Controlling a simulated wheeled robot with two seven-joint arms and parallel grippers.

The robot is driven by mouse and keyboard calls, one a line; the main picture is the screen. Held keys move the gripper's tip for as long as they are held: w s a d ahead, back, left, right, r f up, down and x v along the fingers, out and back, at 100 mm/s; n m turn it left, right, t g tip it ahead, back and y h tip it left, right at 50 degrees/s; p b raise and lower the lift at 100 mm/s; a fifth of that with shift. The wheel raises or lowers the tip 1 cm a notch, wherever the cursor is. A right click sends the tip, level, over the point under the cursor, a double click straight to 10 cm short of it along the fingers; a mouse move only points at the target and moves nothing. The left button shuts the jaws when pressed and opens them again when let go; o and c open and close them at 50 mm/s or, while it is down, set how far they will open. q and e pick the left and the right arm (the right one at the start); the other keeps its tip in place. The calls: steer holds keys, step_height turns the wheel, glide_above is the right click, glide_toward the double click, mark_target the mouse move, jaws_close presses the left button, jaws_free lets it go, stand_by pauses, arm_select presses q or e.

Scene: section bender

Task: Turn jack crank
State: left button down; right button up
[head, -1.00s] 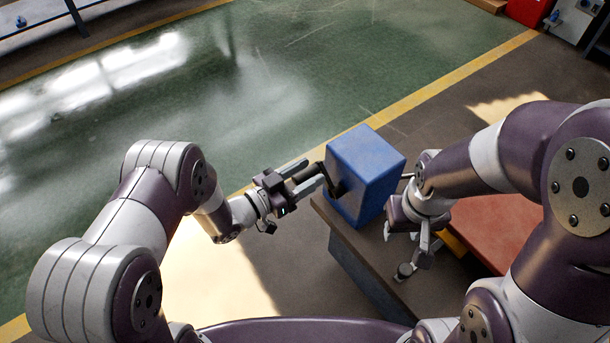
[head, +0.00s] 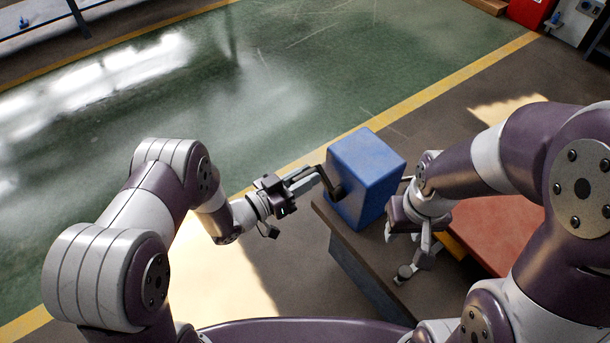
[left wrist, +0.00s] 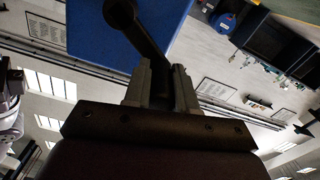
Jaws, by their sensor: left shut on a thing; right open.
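The blue jack box (head: 366,172) stands on a dark pedestal top. A black crank (head: 330,182) comes out of its left face, and the crank arm also shows in the left wrist view (left wrist: 137,28) in front of the blue box (left wrist: 88,28). My left gripper (head: 306,180) is shut on the crank's handle, left of the box. In the left wrist view its two fingers (left wrist: 160,85) stand on either side of the dark handle. My right gripper (head: 415,263) is open and points down beside the box on its right, apart from the crank.
The pedestal (head: 360,268) bears the box near its left end. A reddish-brown surface (head: 488,232) lies to the right, behind my right arm. Open green floor (head: 270,90) lies beyond a yellow line.

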arm_select(q)
steer(key=c, duration=0.9)
jaws_free()
steer(key=shift+a, duration=0.1)
steer(key=p+v, duration=0.3)
steer(key=v, duration=0.9)
steer(key=shift+s+a, duration=0.2)
steer(key=shift+f, duration=0.1)
